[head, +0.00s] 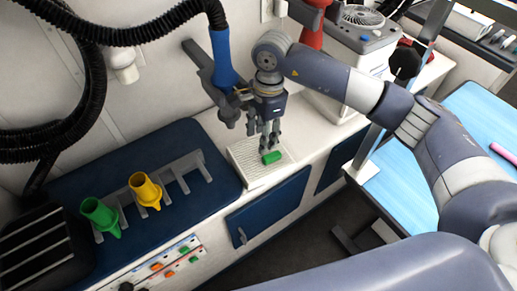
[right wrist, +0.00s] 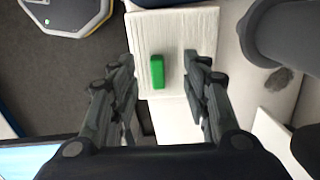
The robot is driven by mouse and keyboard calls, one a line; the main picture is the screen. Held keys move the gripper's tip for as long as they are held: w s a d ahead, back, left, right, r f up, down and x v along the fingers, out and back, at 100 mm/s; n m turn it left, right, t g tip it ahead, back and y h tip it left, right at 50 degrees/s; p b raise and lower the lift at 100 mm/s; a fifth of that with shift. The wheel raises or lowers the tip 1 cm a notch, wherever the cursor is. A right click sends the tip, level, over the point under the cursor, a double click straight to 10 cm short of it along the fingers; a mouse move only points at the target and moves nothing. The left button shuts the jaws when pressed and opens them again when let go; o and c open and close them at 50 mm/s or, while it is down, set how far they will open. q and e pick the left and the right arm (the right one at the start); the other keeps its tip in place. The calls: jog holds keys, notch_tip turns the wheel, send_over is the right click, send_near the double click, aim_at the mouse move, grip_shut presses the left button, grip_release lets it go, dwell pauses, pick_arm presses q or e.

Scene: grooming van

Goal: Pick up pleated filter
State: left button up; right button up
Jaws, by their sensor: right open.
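The pleated filter (head: 245,160) is a white, finely ridged flat block with a green grip tab (head: 272,157) on top. It lies on the white counter beside the blue mat. In the right wrist view the filter (right wrist: 195,35) fills the upper middle, with the green tab (right wrist: 157,72) upright in the picture. My right gripper (head: 270,142) points down just above the tab. In the right wrist view its open fingers (right wrist: 160,80) stand either side of the tab, with a gap on both sides. My left gripper is not in view.
A dark blue mat (head: 140,150) bears a grey rack with yellow (head: 146,190) and green (head: 100,215) nozzles. A blue-sleeved hose (head: 222,60) hangs close behind my right gripper. A white unit with a fan (head: 362,16) stands behind my right arm. A blue table (head: 400,190) is at right.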

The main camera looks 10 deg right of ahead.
jog(key=d, duration=0.2)
jog(key=h+p, duration=0.1)
send_over(271, 155)
jog(key=f, duration=0.4)
jog(key=shift+w+a+f, duration=0.15)
jog(key=shift+a+f, duration=0.1)
jog(key=shift+a, duration=0.1)
jog(key=shift+d+f+p, duration=0.1)
jog(key=shift+f+p, duration=0.4)
jog(key=shift+f, duration=0.1)
jog(key=f, duration=0.1)
jog(key=f+p, duration=0.1)
jog(key=f, duration=0.1)
jog(key=shift+s+d+f, duration=0.2)
jog(key=shift+d+f, duration=0.05)
jog(key=shift+f, duration=0.4)
jog(key=shift+c, duration=0.8)
grip_shut()
